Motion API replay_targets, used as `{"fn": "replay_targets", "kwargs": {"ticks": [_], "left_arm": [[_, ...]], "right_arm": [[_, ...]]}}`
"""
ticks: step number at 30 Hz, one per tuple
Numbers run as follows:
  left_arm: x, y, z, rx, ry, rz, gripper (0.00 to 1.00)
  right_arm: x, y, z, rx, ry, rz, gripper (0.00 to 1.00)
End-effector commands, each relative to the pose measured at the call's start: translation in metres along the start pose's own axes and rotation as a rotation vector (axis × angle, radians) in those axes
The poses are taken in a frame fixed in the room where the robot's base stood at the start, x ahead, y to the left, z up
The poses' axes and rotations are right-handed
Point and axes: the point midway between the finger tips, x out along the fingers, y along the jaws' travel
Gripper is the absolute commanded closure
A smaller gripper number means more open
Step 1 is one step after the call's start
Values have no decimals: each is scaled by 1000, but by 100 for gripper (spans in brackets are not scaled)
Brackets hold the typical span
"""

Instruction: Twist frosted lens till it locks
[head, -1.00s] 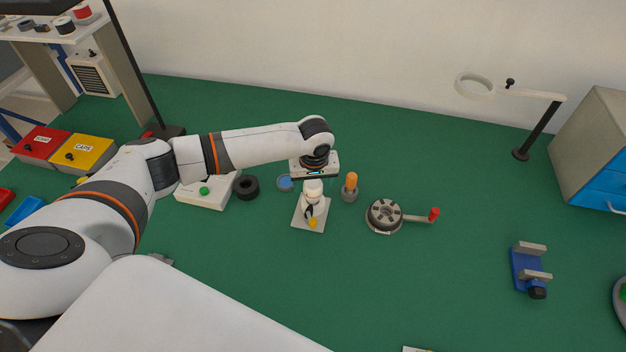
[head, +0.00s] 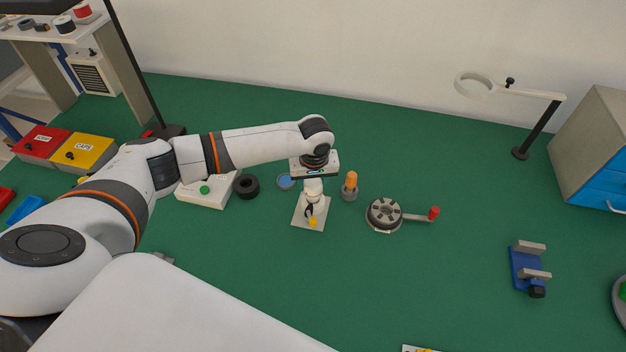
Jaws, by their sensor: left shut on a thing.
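The frosted lens (head: 314,187) is a small white piece on top of an upright fixture with a pale square base (head: 301,221). The fixture has a dark part and a yellow tip at its front. My left gripper (head: 314,180) comes down from above and is shut on the lens. The gripper body hides the top of the lens, and the fingers are too small to make out clearly. My right gripper is out of view.
An orange-topped grey holder (head: 350,187) stands close right of the fixture. Further right is a round grey device with a red-knobbed crank (head: 385,214). Left are a blue-topped disc (head: 285,182), a black ring (head: 247,186) and a white box with a green button (head: 205,193).

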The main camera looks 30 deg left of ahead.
Motion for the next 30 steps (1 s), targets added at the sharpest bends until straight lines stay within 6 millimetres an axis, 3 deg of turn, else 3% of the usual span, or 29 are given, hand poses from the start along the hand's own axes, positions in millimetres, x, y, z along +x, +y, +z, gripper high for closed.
{"fn": "replay_targets", "kwargs": {"ticks": [13, 30], "left_arm": [[0, 0, 0, 13, 1, -1, 75], [1, 1, -1, 262, 2, -39, 75]], "right_arm": [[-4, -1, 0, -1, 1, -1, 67], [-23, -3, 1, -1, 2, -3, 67]]}}
